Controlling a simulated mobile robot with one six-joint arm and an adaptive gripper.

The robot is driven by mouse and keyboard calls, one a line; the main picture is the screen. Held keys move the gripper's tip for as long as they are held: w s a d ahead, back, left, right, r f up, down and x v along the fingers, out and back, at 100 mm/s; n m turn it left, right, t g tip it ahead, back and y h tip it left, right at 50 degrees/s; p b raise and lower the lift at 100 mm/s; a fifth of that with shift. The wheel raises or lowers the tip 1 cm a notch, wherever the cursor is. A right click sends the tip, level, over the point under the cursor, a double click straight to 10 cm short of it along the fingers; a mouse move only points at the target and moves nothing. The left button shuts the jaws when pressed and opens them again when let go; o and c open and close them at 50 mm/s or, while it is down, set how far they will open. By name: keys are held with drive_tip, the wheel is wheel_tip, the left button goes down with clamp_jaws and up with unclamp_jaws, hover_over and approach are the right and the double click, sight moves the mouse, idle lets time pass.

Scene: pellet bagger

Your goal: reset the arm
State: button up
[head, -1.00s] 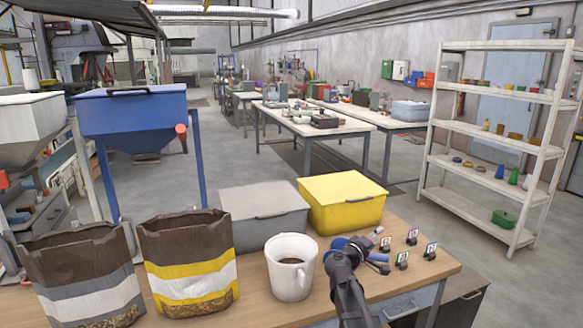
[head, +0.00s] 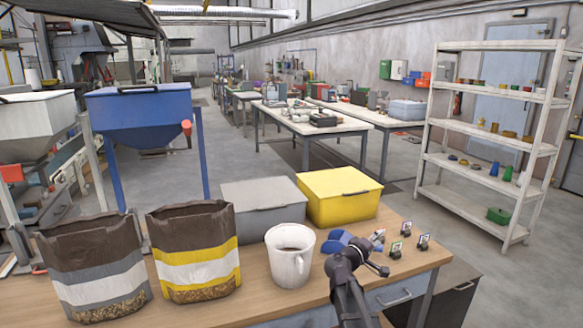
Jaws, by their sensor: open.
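My arm rises from the bottom edge in the head view, right of the white mug (head: 290,262). My gripper (head: 379,263) is at its far end, small and dark, above the right part of the wooden bench (head: 240,306). It is open, and I see nothing held in it. A blue object (head: 335,241) shows just behind the arm, partly hidden by it; I cannot tell its full shape. Several small picture cards (head: 396,250) stand on the bench just beyond and right of the gripper.
Two open bags of pellets, one grey-banded (head: 98,280) and one yellow-banded (head: 195,262), stand at left. A grey bin (head: 262,212) and a yellow bin (head: 340,200) stand along the back edge. A blue hopper (head: 140,115) and white shelves (head: 490,130) stand beyond.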

drive_tip(key=s+f+m+g+y, duration=0.5)
drive_tip(key=s+f+g, duration=0.3)
drive_tip(key=s+f, duration=0.5)
drive_tip(key=s+a+f+m+g+y, duration=0.1)
drive_tip(key=s+a+f+g+y, duration=0.4)
drive_tip(key=s+a+y, duration=0.55)
wheel_tip(320, 180, up, 15)
drive_tip(key=s+d+t+h+p, duration=0.1)
drive_tip(key=p, duration=1.5)
drive_tip(key=shift+s+h, duration=0.2)
drive_tip(key=shift+h, duration=0.15)
